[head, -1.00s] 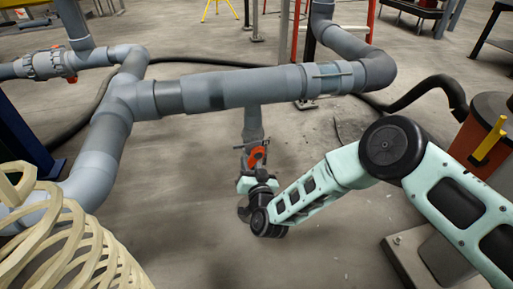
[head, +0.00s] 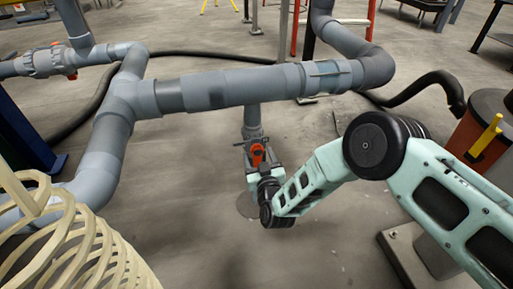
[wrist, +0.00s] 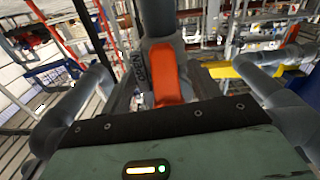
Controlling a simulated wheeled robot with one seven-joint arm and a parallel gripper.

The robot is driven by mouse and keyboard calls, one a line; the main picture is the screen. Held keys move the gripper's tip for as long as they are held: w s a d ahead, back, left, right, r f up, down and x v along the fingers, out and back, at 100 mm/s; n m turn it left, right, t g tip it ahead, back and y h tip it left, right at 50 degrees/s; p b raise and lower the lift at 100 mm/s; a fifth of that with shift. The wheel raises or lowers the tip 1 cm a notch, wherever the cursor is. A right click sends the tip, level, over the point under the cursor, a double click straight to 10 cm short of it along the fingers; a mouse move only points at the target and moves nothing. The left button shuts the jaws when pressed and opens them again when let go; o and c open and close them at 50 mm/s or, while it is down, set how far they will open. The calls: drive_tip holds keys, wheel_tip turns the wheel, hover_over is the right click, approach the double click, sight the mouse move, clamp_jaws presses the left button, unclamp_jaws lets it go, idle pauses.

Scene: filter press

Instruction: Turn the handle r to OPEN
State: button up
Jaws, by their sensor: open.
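The orange-red handle r (head: 257,154) sits on a grey valve below the long horizontal pipe. In the wrist view the handle (wrist: 166,78) rises upright in the middle, close in front of my gripper. In the wrist view dark grey shapes flank the handle, and my gripper's body covers the bottom, hiding the handle's lower end. I cannot tell whether the fingers touch it.
The long grey pipe (head: 235,87) crosses above my gripper. A thick pipe (head: 108,145) bends down on the left. A cream coil (head: 75,250) stands at the front left, and an orange-red drum (head: 487,125) at the right. The floor below the pipe is mostly clear.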

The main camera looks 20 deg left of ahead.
sight(259, 160)
drive_tip(key=shift+s, duration=0.1)
drive_tip(key=p+v, duration=0.4)
drive_tip(key=v, duration=0.2)
drive_tip(key=shift+s, duration=0.2)
drive_tip(key=shift+s+d+f+p, duration=0.2)
drive_tip(key=shift+s+p, duration=0.1)
drive_tip(key=shift+s, duration=0.05)
